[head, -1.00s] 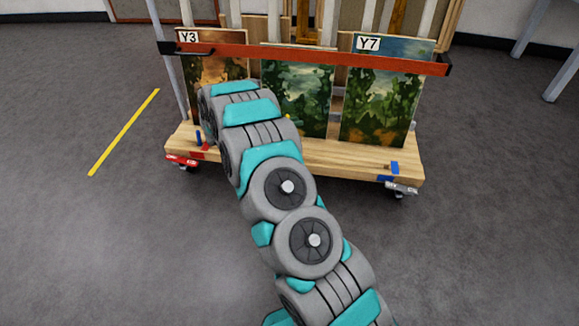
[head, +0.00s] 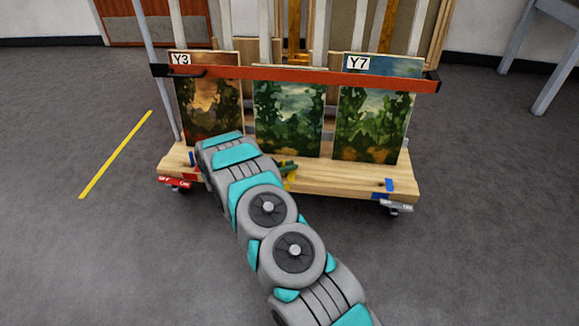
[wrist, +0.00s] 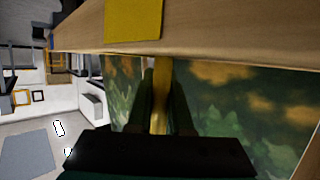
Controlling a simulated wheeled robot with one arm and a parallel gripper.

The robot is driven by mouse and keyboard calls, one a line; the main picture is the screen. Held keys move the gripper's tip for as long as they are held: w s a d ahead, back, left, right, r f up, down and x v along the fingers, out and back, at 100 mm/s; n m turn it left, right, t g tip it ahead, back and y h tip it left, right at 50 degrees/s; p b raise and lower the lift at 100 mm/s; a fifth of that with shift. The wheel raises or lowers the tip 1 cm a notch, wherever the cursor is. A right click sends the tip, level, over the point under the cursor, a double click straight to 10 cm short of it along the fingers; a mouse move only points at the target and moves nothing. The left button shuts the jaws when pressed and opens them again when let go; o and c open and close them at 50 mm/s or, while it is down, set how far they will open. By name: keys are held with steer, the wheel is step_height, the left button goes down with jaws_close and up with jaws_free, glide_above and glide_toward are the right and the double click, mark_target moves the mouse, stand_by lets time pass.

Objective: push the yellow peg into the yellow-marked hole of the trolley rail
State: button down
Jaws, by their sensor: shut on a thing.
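The yellow peg (wrist: 160,95) shows in the wrist view as a golden bar between the two dark fingers of my gripper (wrist: 162,76). My gripper is shut on it. The peg's far end lies at or very close to the edge of the pale wooden trolley rail (wrist: 220,28); I cannot tell whether it touches. A yellow mark (wrist: 133,20) is on that wood, just beyond the peg and slightly left. The hole itself is not visible. In the head view my gripper (head: 289,166) shows small at the trolley's front, partly behind my arm, with yellow (head: 291,178) beside it.
Paintings, including a middle one (head: 288,115), stand upright on the trolley behind an orange-red bar (head: 300,77). Blue marks (head: 389,185) sit near the deck ends. A red caster pedal (head: 174,182) and a grey one (head: 396,206) stick out in front. Floor around is clear.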

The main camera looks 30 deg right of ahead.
steer(key=shift+f, duration=0.1)
steer(key=c, duration=0.8)
jaws_free()
steer(key=shift+c, duration=0.2)
